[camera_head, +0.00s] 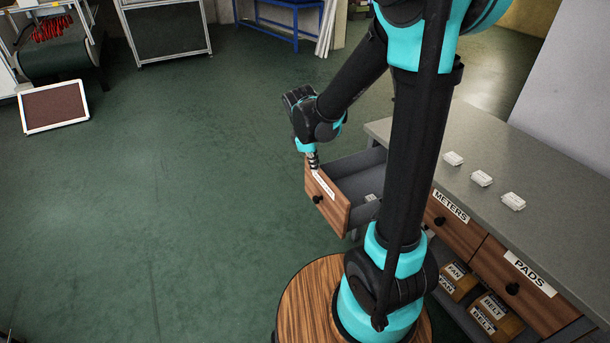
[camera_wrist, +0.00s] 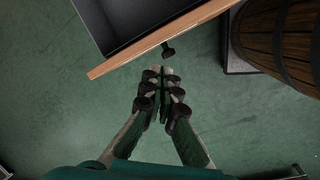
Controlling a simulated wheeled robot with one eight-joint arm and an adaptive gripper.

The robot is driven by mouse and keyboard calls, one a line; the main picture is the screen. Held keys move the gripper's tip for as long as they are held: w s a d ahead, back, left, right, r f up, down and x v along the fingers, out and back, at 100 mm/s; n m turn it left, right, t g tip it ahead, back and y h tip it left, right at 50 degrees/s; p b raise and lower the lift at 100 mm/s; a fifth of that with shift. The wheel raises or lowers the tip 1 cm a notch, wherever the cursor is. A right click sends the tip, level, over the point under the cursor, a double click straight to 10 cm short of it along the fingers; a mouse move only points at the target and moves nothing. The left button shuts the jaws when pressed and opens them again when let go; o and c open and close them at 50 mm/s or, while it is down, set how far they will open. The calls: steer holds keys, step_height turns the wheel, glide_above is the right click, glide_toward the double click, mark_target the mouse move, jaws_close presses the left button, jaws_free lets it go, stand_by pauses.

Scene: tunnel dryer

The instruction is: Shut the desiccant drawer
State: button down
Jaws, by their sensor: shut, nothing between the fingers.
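The drawer (camera_head: 328,200) with a wooden front stands pulled out from the left end of the grey-topped bench. Its white label is too small to read. A dark round knob (camera_head: 318,199) sits on its front. A small pale item (camera_head: 371,197) shows inside, and my arm hides part of the drawer. My gripper (camera_head: 313,166) is at the top of the drawer front, on its outer side. In the wrist view, my gripper (camera_wrist: 163,72) is shut and empty, its tips just short of the knob (camera_wrist: 168,50). Whether it touches the front is unclear.
The drawers marked METERS (camera_head: 452,222) and PADS (camera_head: 515,285) look closed. Several marked brown containers (camera_head: 487,318) stand on a shelf below. Small white items (camera_head: 482,178) lie on the bench top (camera_head: 435,150). The green floor before the drawer is clear.

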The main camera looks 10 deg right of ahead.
steer(key=w+a+f+n+h, duration=0.2)
steer(key=w+a+f+n, duration=0.1)
steer(key=w+a+n, duration=0.55)
glide_above(310, 183)
steer(key=s+a, duration=0.1)
steer(key=a, duration=0.1)
step_height(310, 183, down, 10)
steer(key=shift+r, duration=0.2)
steer(key=w+d, duration=0.4)
steer(key=d, duration=0.6)
steer(key=w+d, duration=0.4)
steer(key=d, duration=0.6)
steer(key=w+d, duration=0.4)
steer(key=d, duration=0.6)
steer(key=shift+d, duration=0.4)
